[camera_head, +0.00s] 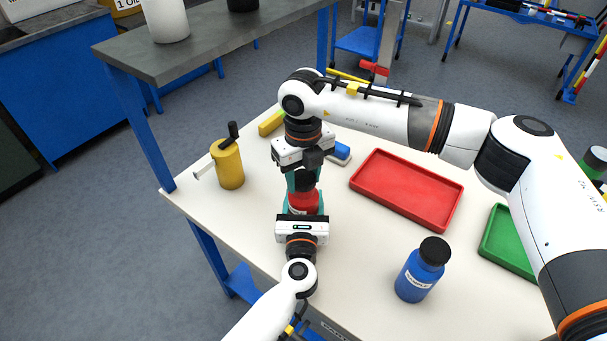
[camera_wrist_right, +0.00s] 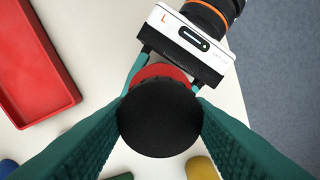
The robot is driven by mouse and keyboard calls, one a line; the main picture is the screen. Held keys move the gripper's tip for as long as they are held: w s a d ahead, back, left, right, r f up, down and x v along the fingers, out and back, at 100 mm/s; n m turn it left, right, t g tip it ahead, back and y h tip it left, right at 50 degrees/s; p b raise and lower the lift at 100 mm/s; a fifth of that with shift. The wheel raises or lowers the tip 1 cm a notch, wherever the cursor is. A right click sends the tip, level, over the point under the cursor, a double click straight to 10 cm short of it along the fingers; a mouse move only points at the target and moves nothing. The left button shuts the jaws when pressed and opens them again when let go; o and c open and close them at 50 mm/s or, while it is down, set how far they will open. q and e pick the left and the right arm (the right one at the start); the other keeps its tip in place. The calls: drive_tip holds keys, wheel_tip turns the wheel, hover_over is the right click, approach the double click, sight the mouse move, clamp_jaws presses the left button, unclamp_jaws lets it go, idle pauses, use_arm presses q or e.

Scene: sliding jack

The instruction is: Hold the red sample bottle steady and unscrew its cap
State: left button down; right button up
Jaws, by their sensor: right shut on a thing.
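The red sample bottle (camera_head: 303,202) stands upright near the table's front left, partly hidden by my grippers. Its black cap (camera_wrist_right: 160,120) fills the middle of the right wrist view; the red body (camera_wrist_right: 160,73) shows behind it. My right gripper (camera_head: 304,182) points down from above, its teal fingers shut on opposite sides of the cap. My left gripper (camera_head: 303,210) comes in level from the front. Its teal fingers lie along both sides of the bottle's body and look shut on it; it also shows in the right wrist view (camera_wrist_right: 165,80).
A yellow container (camera_head: 228,165) stands left of the bottle, with a yellow block (camera_head: 270,122) and a blue block (camera_head: 341,153) behind. A red tray (camera_head: 440,221) and a green tray (camera_head: 490,247) lie right. A blue bottle (camera_head: 417,277) stands front right. A grey shelf (camera_head: 215,37) is back left.

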drive_tip(key=n, duration=0.4)
drive_tip(key=shift+n, duration=0.4)
drive_tip(key=n, duration=0.4)
drive_tip(key=shift+n, duration=0.3)
drive_tip(key=n, duration=0.4)
drive_tip(key=shift+r, duration=0.1)
drive_tip(key=n, duration=0.4)
drive_tip(key=shift+n, duration=0.4)
drive_tip(key=n, duration=0.4)
drive_tip(key=shift+n, duration=0.3)
drive_tip(key=n, duration=0.8)
drive_tip(key=shift+n, duration=0.4)
drive_tip(key=n, duration=0.4)
drive_tip(key=shift+n, duration=0.4)
